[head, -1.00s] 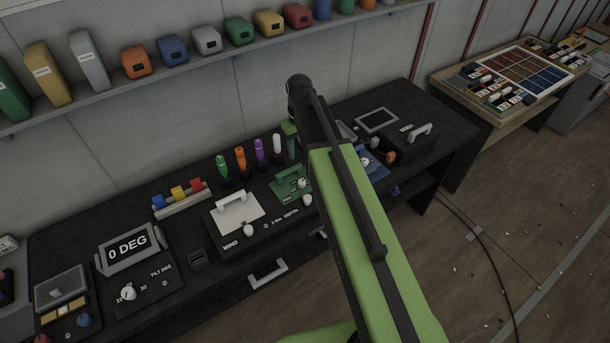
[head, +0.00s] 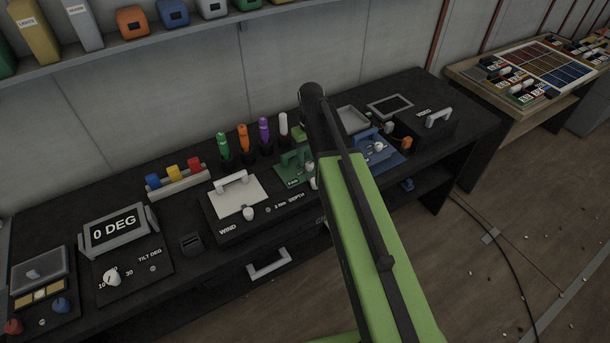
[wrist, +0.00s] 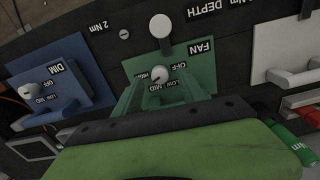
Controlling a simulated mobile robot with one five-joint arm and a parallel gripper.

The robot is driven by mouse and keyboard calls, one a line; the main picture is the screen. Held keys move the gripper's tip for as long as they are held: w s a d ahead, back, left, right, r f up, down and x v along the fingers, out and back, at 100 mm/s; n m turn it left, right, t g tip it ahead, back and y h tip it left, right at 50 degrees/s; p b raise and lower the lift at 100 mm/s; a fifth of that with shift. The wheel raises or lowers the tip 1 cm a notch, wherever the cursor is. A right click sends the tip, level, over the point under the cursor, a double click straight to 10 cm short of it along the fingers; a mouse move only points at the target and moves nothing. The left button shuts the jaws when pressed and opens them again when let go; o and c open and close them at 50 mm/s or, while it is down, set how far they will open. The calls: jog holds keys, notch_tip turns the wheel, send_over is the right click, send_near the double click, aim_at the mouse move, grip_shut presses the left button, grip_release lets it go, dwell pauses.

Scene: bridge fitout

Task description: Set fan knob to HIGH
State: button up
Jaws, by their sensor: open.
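The fan panel (wrist: 190,66) is a green plate, upside down in the wrist view, with FAN, OFF, LOW, MID and HIGH lettering. Its small pale knob (wrist: 158,77) sits among the labels; which one it points at is too small to tell. My gripper (wrist: 160,88) is open, its green fingers reaching over the panel on either side of the knob. Contact with the knob cannot be made out. In the head view the fan panel (head: 291,175) is partly covered by my arm, which also hides the gripper.
The blue DIM panel (wrist: 50,92) lies beside the fan panel. A white DEPTH knob (wrist: 160,26) stands close by. The WIND panel (head: 240,194) has a handle. Several coloured upright tools (head: 243,138) stand behind. A shelf (head: 120,60) runs along the wall above.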

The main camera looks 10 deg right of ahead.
aim_at(310, 165)
notch_tip(310, 165, down, 4)
jog(key=shift+r+b, duration=0.15)
jog(key=shift+b, duration=0.9)
jog(key=shift+r, duration=0.1)
jog(key=shift+c, duration=0.2)
grip_shut()
